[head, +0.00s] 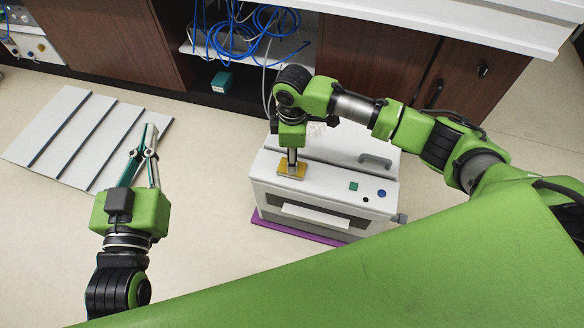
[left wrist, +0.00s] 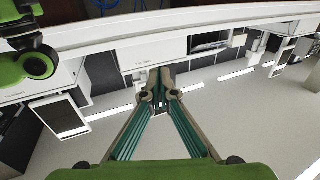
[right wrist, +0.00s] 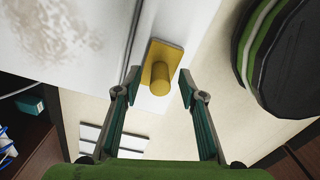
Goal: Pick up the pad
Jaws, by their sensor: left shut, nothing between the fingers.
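The pad is a yellow plate with a round yellow knob; it lies on top of the white machine (head: 325,190) in the head view (head: 292,172). In the right wrist view the pad (right wrist: 160,54) shows ahead, with its knob roughly between my fingertips. My right gripper (head: 292,160) points down just above the pad. Its fingers are apart in the right wrist view (right wrist: 160,80), one to each side of the knob; I cannot tell whether they touch it. My left gripper (head: 151,140) is shut and empty, left of the machine and away from the pad.
The machine stands on a purple mat (head: 298,231) and has a handle (head: 375,160) and buttons on top. Grey slatted panels (head: 72,138) lie on the floor at left. Brown cabinets, blue cables (head: 240,35) and a white counter (head: 450,18) are behind.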

